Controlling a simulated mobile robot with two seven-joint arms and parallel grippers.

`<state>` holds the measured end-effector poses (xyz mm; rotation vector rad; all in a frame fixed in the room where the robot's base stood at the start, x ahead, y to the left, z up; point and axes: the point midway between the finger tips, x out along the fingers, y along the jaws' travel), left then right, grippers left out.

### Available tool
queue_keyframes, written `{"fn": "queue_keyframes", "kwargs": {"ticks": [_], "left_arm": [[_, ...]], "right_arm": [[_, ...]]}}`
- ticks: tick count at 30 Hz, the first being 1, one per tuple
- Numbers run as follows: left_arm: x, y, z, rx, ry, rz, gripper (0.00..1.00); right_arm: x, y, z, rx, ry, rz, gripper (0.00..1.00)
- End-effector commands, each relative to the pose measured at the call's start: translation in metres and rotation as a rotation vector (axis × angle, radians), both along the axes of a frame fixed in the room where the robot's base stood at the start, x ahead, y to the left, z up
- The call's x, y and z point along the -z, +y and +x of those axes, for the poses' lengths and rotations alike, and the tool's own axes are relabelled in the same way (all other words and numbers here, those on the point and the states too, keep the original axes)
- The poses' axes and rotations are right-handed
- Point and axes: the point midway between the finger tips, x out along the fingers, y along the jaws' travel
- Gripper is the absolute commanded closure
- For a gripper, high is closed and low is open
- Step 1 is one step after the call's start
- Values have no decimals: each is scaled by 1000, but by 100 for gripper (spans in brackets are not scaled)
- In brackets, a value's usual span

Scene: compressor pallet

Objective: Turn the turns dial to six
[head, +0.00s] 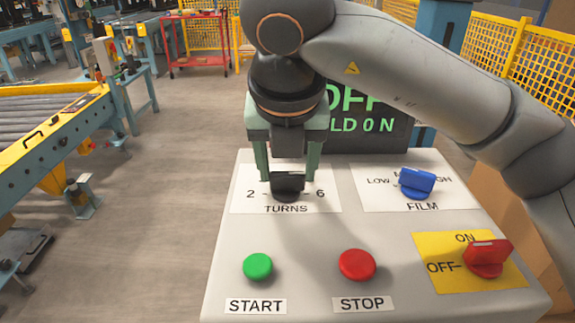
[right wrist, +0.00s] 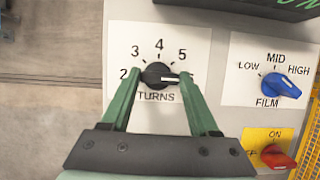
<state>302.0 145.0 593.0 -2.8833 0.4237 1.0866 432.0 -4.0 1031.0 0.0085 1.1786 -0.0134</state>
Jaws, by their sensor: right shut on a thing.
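The black turns dial (head: 287,186) sits on a white label on the sloped console. My right gripper (head: 288,176) is over it, one green finger on each side, shut on the dial. In the right wrist view the dial (right wrist: 157,74) shows between the fingertips (right wrist: 161,72). Its white pointer line points right, towards the right finger. The numbers 3, 4 and 5 are readable there, 2 is partly covered, and 6 is hidden by the right finger. In the head view, 2 and 6 show on either side of the dial. My left gripper is out of view.
A blue film dial (head: 417,182) is to the right. A green start button (head: 257,267), a red stop button (head: 357,264) and a red on-off switch (head: 487,256) are nearer. A screen (head: 370,123) behind is partly hidden by my arm.

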Motion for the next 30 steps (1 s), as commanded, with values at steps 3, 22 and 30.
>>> {"fn": "queue_keyframes", "kwargs": {"ticks": [3,22,30], "left_arm": [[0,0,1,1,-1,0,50],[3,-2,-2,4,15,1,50],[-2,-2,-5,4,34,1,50]], "right_arm": [[-1,0,0,4,-1,2,38],[-10,0,-3,1,-3,1,9],[-62,0,-23,1,-6,2,9]]}}
